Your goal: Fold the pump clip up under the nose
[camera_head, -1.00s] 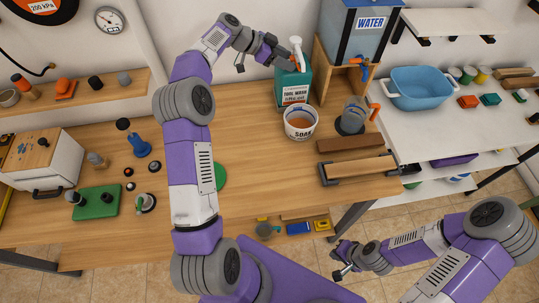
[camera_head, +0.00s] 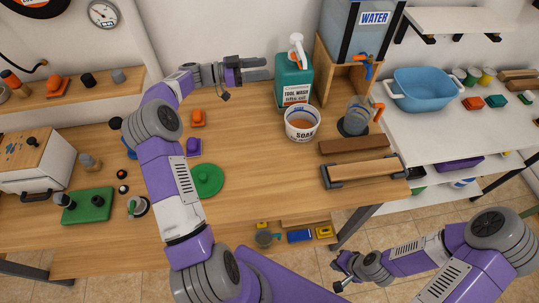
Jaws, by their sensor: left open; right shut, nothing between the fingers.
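The teal tool wash bottle (camera_head: 293,78) stands upright at the back of the wooden bench. Its white pump head (camera_head: 297,40) is on top, with a small orange part, likely the clip (camera_head: 293,57), below it on the left side. The clip's exact angle is too small to tell. My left gripper (camera_head: 262,69) is open and empty, just left of the bottle and apart from it, its fingers pointing right. My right gripper (camera_head: 338,279) is shut and empty, low in front of the bench, far from the bottle.
A white soak tub (camera_head: 301,124) stands right in front of the bottle. The wooden stand with the water tank (camera_head: 368,35) is close on its right, with a clear jug (camera_head: 356,117) below the tap. The bench left of the tub is mostly clear near a green disc (camera_head: 206,181).

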